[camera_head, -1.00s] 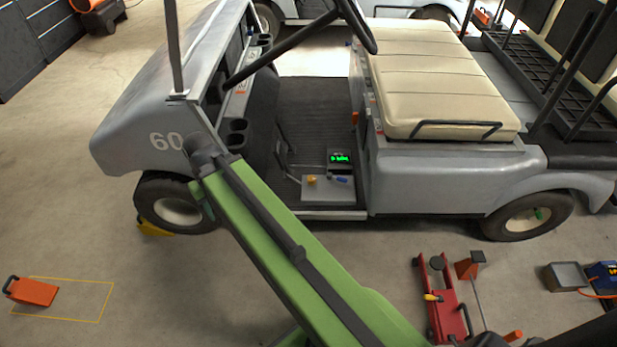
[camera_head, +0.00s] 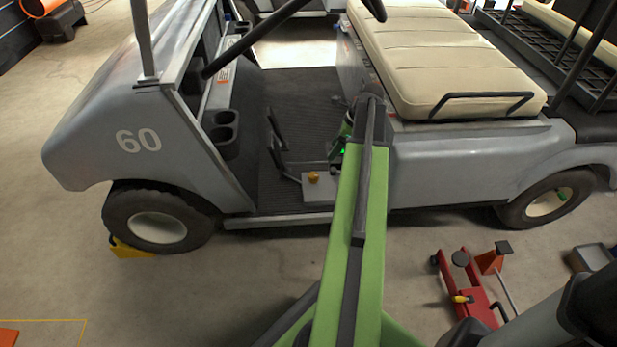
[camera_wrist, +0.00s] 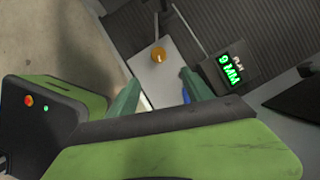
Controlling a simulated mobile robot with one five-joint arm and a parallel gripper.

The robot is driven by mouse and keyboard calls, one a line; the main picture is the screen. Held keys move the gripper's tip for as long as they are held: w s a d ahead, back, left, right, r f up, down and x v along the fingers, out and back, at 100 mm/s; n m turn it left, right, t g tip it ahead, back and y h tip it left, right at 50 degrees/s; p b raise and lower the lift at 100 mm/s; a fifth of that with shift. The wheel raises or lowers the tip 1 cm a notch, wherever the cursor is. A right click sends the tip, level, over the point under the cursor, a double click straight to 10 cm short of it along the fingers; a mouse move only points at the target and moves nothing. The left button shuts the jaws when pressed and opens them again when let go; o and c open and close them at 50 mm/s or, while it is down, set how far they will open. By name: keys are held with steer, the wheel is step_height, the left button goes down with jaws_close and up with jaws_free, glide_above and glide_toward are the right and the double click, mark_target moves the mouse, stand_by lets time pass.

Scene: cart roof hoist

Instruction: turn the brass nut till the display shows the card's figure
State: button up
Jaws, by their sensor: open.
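The brass nut (camera_head: 313,177) sits on a pale grey block (camera_head: 318,195) on the cart's floor, near the sill. In the wrist view the nut (camera_wrist: 158,54) lies beyond my gripper (camera_wrist: 160,80), roughly between its two open green fingers. The gripper is empty and apart from the nut. The black box with the green display (camera_wrist: 232,68) stands to the right of the block; its text is tilted and I cannot read the figure surely. In the head view my arm hides most of the display and the gripper. I cannot make out a card.
A blue object (camera_wrist: 186,95) lies on the block beside my right finger, partly hidden. A pedal lever (camera_head: 276,140) rises left of the block. A red floor jack (camera_head: 465,290) stands on the floor at right.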

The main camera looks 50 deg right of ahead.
mark_target(314, 175)
steer(key=b+x, duration=1)
steer(key=x, duration=0.1)
steer(key=b+x, duration=0.5)
steer(key=x, duration=0.1)
steer(key=shift+w+a+f, duration=0.15)
steer(key=shift+a, duration=0.2)
steer(key=shift+c, duration=0.3)
steer(key=c, duration=1.2)
steer(key=shift+d, duration=0.1)
jaws_close()
steer(key=shift+n, duration=0.5)
